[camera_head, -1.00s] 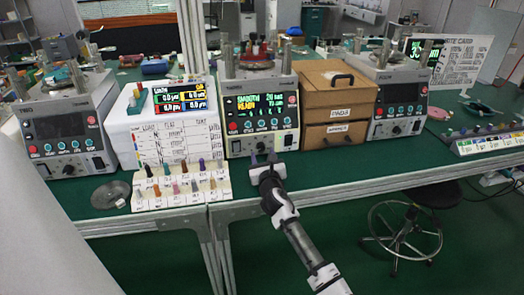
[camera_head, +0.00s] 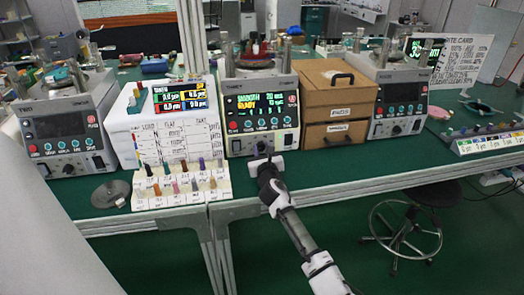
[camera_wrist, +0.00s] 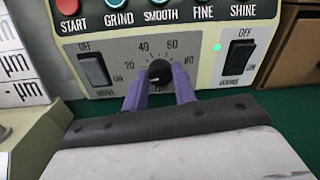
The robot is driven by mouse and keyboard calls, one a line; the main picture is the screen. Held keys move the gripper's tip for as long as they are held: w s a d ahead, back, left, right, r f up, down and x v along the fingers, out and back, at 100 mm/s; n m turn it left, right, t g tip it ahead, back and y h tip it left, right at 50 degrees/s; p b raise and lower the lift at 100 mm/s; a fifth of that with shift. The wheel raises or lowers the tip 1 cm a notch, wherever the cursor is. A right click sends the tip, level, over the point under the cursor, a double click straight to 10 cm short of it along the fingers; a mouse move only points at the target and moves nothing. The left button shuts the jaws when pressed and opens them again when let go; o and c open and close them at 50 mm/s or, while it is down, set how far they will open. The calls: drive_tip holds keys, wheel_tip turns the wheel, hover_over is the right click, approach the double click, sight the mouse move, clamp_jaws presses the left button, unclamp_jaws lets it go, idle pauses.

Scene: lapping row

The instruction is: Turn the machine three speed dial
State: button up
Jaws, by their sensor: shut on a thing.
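Machine three (camera_head: 261,112) is the middle machine on the bench, with a lit screen reading SMOOTH and READY. Its black speed dial (camera_wrist: 159,72) sits at the bottom of the panel, inside a scale with 20, 40, 60 and 80 around it. My gripper (camera_wrist: 159,84) is shut on the dial, one purple finger on each side. In the head view my gripper (camera_head: 264,157) meets the lower front of the machine, and the fingertips are hard to make out there.
Two rocker switches, left (camera_wrist: 94,70) and right (camera_wrist: 237,62), flank the dial. A row of buttons (camera_wrist: 160,4) lies above. A rack of coloured pegs (camera_head: 180,198) stands to the left, brown drawers (camera_head: 337,100) to the right.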

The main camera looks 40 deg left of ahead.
drive_tip(key=shift+m, duration=0.3)
drive_tip(key=m+p, duration=0.2)
drive_tip(key=m, duration=0.2)
drive_tip(key=shift+r, duration=0.1)
drive_tip(key=shift+w+m+p, duration=0.1)
drive_tip(key=shift+m+p, duration=0.4)
drive_tip(key=shift+m, duration=1.8)
drive_tip(key=o, duration=1)
drive_tip(key=shift+d, duration=0.1)
